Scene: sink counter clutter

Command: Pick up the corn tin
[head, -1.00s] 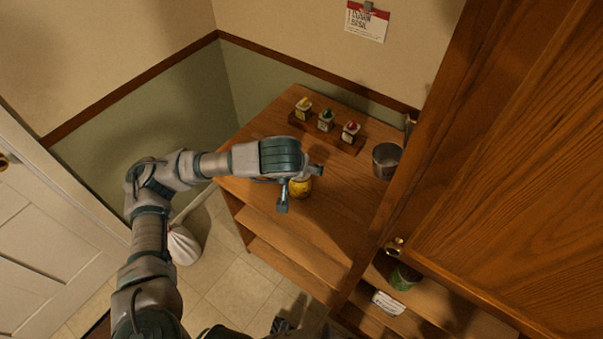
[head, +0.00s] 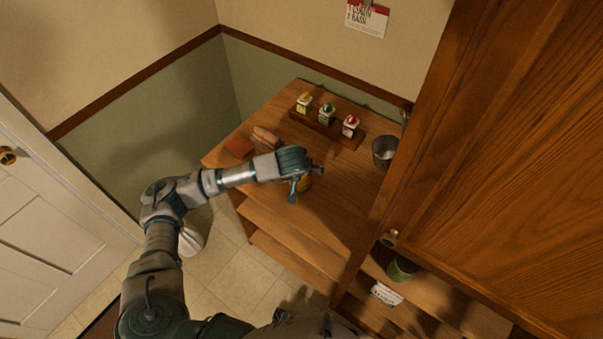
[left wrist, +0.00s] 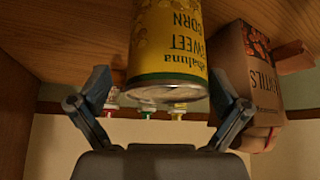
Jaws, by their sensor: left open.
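The corn tin (left wrist: 168,45) is yellow with "SWEET CORN" on its label and appears upside down in the left wrist view. In the head view the tin (head: 306,186) stands on the wooden counter, mostly hidden behind my left gripper (head: 307,183). My left gripper is open. In the left wrist view its two fingers (left wrist: 160,83) are spread, one on each side of the tin's near end. A gap shows on the left; the right finger looks very close to the tin, and I cannot tell if it touches. My right gripper is not in view.
A lentils box (left wrist: 248,72) stands close beside the tin. A rack (head: 325,127) with several small spice containers is at the counter's back. A metal cup (head: 385,152) stands at the right, near the large wooden door (head: 510,150). A green can (head: 402,269) sits on a lower shelf.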

